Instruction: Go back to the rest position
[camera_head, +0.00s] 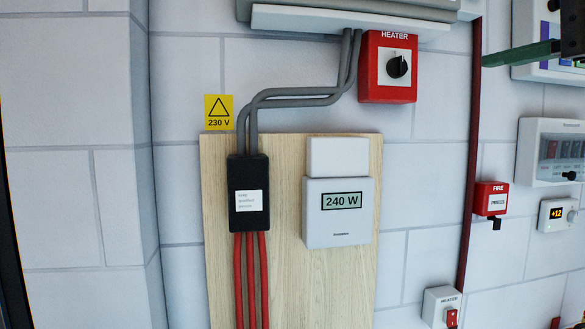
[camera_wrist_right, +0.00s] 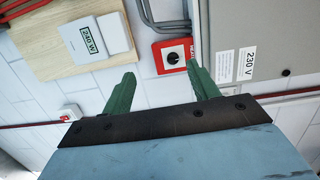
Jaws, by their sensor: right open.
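My right gripper (camera_head: 520,54) reaches in at the top right of the head view, with one green finger visible. In the right wrist view both green fingers of my right gripper (camera_wrist_right: 161,69) are spread apart, with nothing between them. The red HEATER box (camera_head: 388,67) with its black rotary knob is on the wall to the left of the gripper. The HEATER box (camera_wrist_right: 173,56) also shows beyond the fingertips in the wrist view, apart from them. My left gripper is in neither view.
A wooden board (camera_head: 287,290) carries a meter (camera_head: 338,212) reading 240 W and a black cable box (camera_head: 248,212). A red FIRE box (camera_head: 491,198), a grey panel (camera_head: 550,152), a +12 display unit (camera_head: 557,215) and a heater switch (camera_head: 441,307) are at right. A grey cabinet (camera_wrist_right: 270,40) stands close to the right gripper.

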